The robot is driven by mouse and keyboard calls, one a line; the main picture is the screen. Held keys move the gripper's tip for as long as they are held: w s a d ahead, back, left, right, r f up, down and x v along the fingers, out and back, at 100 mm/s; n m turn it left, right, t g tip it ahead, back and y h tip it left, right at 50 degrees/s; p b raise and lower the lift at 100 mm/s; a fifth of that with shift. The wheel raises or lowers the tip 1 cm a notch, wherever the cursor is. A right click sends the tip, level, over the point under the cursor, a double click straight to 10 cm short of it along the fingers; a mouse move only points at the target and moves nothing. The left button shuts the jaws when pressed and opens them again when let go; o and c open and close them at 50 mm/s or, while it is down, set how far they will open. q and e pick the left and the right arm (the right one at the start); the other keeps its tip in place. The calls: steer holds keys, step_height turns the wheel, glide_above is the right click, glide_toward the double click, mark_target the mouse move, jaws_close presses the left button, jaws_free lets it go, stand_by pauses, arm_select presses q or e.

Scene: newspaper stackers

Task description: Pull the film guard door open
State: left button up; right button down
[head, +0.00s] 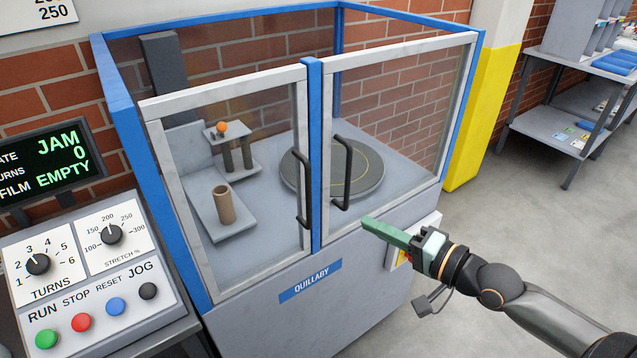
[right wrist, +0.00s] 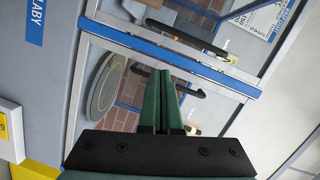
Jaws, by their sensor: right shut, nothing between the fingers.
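The film guard is a blue-framed enclosure with two clear, white-framed doors that look shut, the left door (head: 222,180) and the right door (head: 397,130). Each has a black upright handle beside the blue middle post (head: 314,150): the left handle (head: 302,178) and the right handle (head: 347,172). My right gripper (head: 366,222) has green fingers, shut and empty, below and right of the right handle. In the right wrist view the fingertips (right wrist: 161,73) overlap that handle (right wrist: 190,91), partly hiding it; I cannot tell whether they touch. My left gripper is out of view.
A control panel (head: 85,270) with knobs and coloured buttons stands at the left, under a display (head: 42,163). Inside the guard are a round turntable (head: 332,173) and a brown tube (head: 224,205). The floor (head: 500,215) at the right is clear.

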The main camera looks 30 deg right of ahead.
step_height(320, 180, up, 7)
steer(key=a+m+y, duration=0.2)
arm_select(q)
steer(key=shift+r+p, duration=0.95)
steer(key=shift+p, duration=0.1)
arm_select(e)
glide_toward(298, 169)
steer(key=shift+t, duration=0.3)
steer(key=shift+f+x, duration=0.2)
steer(key=shift+x, duration=2.35)
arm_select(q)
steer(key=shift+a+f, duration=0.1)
arm_select(e)
steer(key=shift+s, duration=0.3)
